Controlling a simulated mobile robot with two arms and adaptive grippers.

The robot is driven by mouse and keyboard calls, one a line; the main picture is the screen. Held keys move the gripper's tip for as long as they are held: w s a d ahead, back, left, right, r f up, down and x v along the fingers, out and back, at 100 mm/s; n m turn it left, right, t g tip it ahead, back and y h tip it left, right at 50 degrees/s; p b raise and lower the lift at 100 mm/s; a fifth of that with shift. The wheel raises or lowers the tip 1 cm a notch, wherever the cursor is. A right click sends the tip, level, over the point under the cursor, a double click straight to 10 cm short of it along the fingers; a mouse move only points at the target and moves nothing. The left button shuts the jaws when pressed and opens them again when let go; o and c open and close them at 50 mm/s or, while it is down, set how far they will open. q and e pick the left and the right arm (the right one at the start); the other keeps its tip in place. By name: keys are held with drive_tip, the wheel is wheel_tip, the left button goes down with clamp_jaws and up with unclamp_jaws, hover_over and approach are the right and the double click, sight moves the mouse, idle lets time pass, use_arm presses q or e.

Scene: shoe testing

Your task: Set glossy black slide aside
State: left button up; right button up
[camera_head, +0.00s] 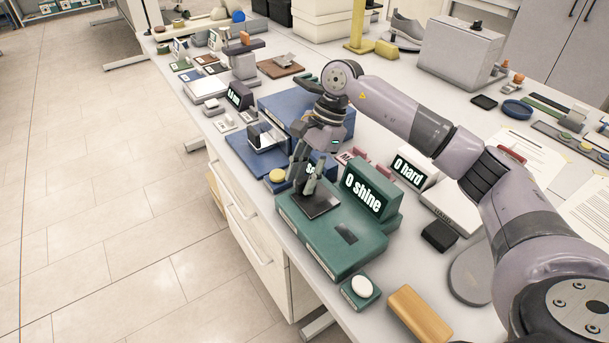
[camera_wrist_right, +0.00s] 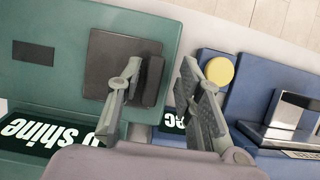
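A flat dark square plate, which looks like the black slide (camera_head: 320,206), lies on top of the green "shine" instrument (camera_head: 345,258). It also shows in the right wrist view (camera_wrist_right: 105,50), partly covered by a finger. My right gripper (camera_head: 308,178) is just above the slide's far edge, pointing down. The display on the instrument reads "0 shine". My left gripper is not in view.
A blue instrument (camera_head: 240,153) with a metal block stands just beyond, with a yellow button (camera_head: 277,175) near it. A white button box (camera_head: 361,288) and a wooden block (camera_head: 419,314) lie in front. A "0 hard" display (camera_head: 409,171) stands to the right.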

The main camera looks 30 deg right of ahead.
drive_tip(key=shift+d+r, duration=0.1)
drive_tip(key=shift+r, duration=0.05)
drive_tip(key=v, duration=1.1)
drive_tip(key=shift+r, duration=0.3)
drive_tip(key=shift+s+d, duration=0.1)
drive_tip(key=shift+d, duration=0.05)
